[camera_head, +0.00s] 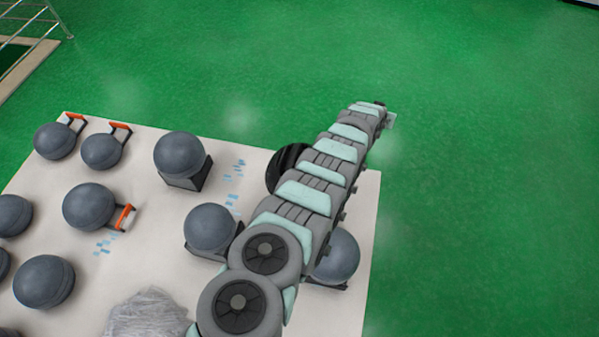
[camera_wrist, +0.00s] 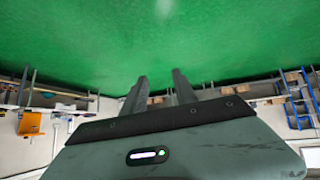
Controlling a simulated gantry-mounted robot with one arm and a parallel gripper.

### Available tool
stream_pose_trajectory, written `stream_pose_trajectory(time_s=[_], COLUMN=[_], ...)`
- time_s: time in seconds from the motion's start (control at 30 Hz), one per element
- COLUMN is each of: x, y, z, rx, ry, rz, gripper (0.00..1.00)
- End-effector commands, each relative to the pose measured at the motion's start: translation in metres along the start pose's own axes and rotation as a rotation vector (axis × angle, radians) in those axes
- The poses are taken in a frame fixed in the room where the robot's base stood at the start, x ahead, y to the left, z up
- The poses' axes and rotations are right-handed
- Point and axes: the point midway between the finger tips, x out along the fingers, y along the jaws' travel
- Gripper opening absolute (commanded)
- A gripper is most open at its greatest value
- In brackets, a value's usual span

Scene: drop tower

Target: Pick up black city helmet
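A glossy black rounded object, which looks like the black city helmet (camera_head: 285,167), lies on the pale platform (camera_head: 255,160) near its far edge in the head view. My arm hides its right part. My gripper (camera_head: 389,119) is at the far end of my outstretched arm, beyond the helmet to the upper right and over the green floor. In the wrist view the two fingers of my gripper (camera_wrist: 160,78) stand apart with nothing between them. The helmet does not show in the wrist view.
Several grey spheres, such as this one (camera_head: 180,155), stand on the platform, some with dark bases or orange handles. A crumpled grey heap (camera_head: 148,314) lies near the front. Green floor (camera_head: 480,170) is clear to the right. A blue ladder (camera_wrist: 296,110) shows in the wrist view.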

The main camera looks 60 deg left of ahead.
Motion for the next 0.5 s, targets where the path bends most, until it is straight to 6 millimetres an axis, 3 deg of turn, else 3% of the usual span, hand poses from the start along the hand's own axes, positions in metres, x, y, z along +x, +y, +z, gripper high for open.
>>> stream_pose_trajectory(time_s=[0.03, 0.2, 0.33, 0.5], x=[-0.011, -0.072, -0.132, -0.194], y=[-0.03, -0.115, -0.164, -0.198], z=[0.002, 0.036, 0.067, 0.093], rx=[-0.011, -0.058, -0.106, -0.159], ry=[-0.076, -0.371, -0.568, -0.733], rz=[-0.025, -0.096, -0.14, -0.174], gripper=[0.34, 0.34, 0.34, 0.34])
